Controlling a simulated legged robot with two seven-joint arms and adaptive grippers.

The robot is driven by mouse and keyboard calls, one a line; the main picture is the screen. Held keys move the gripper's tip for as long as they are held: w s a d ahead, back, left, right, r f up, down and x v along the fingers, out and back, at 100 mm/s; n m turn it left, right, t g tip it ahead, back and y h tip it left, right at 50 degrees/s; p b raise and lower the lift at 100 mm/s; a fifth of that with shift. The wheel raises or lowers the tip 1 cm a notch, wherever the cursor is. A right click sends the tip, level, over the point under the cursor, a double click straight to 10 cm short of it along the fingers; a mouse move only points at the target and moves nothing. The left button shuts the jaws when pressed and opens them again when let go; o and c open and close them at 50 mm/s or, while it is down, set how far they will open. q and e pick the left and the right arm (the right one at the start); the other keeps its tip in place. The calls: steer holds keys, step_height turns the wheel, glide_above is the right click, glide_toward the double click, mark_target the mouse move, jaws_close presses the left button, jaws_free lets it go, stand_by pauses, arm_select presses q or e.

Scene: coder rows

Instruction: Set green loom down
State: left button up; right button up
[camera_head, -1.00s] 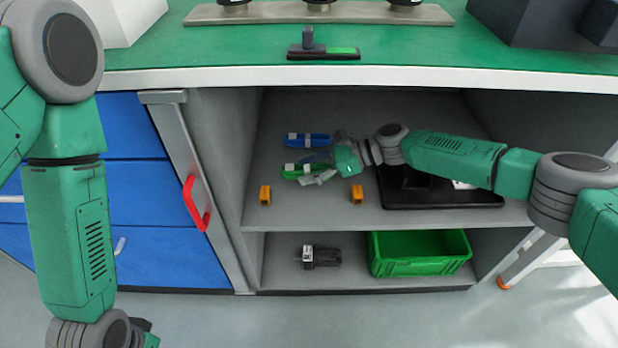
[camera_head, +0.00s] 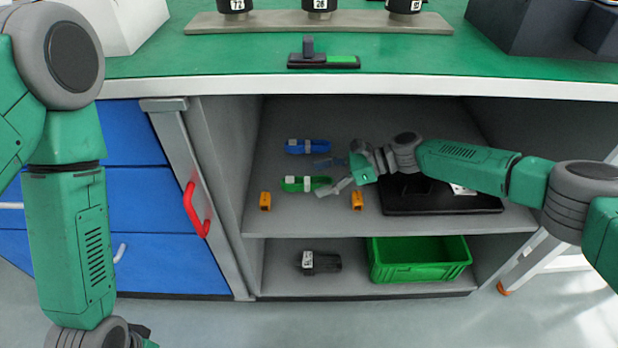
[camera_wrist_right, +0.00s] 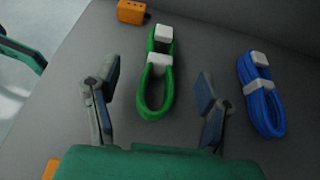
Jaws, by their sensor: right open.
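The green loom (camera_head: 306,184) is a bundled green cable with pale clips, lying on the upper shelf of the open cabinet. It also shows in the right wrist view (camera_wrist_right: 155,95), between and just beyond the finger tips. My right gripper (camera_head: 328,177) is open and empty, to the right of the green loom and apart from it; its spread fingers show in the wrist view (camera_wrist_right: 155,95). The blue loom (camera_head: 308,146) lies behind the green one on the same shelf. My left gripper is mostly cut off at the lower left edge (camera_head: 145,338).
Two orange blocks (camera_head: 265,201) (camera_head: 357,200) stand near the shelf's front. A black tray (camera_head: 440,205) lies right, under my right arm. The lower shelf holds a green crate (camera_head: 420,272) and a dark device (camera_head: 321,262). The cabinet's side walls and worktop edge (camera_head: 360,85) bound the space.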

steer(key=p+v, duration=0.2)
steer(key=v, duration=0.6)
steer(key=shift+d, duration=0.1)
